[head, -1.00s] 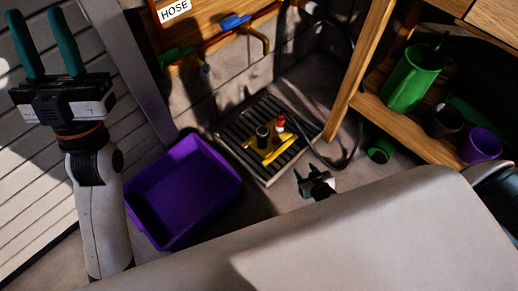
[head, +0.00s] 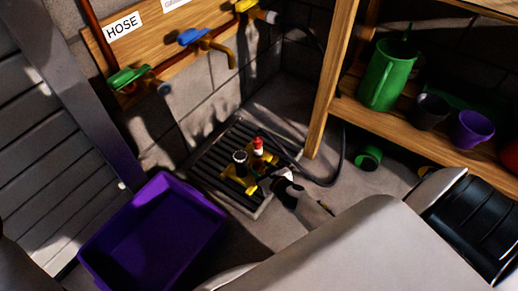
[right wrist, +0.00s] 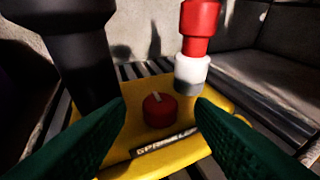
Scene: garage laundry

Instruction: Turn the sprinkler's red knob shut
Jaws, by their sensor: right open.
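The yellow sprinkler (head: 238,183) sits on the slatted drain grate, with a black upright and a red-and-white upright on it. Its short round red knob (right wrist: 159,110) shows in the right wrist view, with a pale mark on top, behind a label. My right gripper (head: 264,177) is at the near side of the sprinkler. In the right wrist view its green fingers are open, one to each side of the knob in the picture, with gaps between. I cannot tell how far the tips are from the knob. My left gripper is out of view.
A purple bin (head: 150,235) stands left of the grate (head: 212,160). A dark hose (head: 340,160) curves on its right. A wooden shelf (head: 400,120) holds a green jug (head: 387,75) and pots. Taps sit on the HOSE board (head: 150,50) behind.

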